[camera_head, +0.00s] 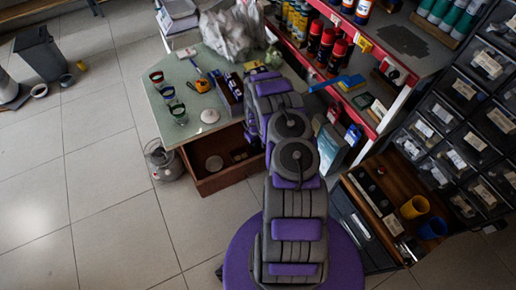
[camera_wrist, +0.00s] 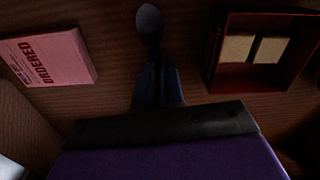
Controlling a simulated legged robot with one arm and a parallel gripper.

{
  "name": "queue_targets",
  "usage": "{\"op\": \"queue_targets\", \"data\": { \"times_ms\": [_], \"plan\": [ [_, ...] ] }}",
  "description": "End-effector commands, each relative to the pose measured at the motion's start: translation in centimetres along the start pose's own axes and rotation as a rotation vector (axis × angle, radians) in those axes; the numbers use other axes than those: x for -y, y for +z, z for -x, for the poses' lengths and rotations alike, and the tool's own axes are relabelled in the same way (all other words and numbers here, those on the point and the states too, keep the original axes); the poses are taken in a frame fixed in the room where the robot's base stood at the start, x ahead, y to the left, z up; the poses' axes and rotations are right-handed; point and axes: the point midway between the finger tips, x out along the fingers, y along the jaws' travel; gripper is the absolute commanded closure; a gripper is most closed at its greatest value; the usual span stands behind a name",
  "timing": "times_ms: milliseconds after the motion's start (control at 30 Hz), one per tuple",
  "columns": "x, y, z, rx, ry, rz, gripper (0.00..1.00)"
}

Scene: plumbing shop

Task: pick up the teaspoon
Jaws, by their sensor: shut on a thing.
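The teaspoon (camera_wrist: 149,22) shows in the wrist view at top centre, its dark rounded bowl pointing away from me. My gripper (camera_wrist: 156,72) is shut on its handle, which is mostly hidden between the fingers. The spoon is over the brown wooden bottom of a drawer; I cannot tell whether it still touches the wood. In the head view the open drawer (camera_head: 222,181) juts from under the counter, and my arm hides the gripper and spoon.
In the drawer, a pink box marked "ORDERED" (camera_wrist: 52,57) lies left and a dark red open box (camera_wrist: 262,82) with two tan blocks stands right. Glasses and tools stand on the counter (camera_head: 207,103) above.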

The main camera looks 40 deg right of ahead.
Motion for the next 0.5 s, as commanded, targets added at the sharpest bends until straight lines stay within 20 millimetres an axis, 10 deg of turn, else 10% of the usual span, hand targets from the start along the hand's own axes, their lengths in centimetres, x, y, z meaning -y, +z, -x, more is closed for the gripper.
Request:
{"op": "queue_targets", "data": {
  "times_ms": [500],
  "plan": [
    [0.1, 0.0, 4.8, -0.001, 0.003, 0.000, 1.00]
  ]
}}
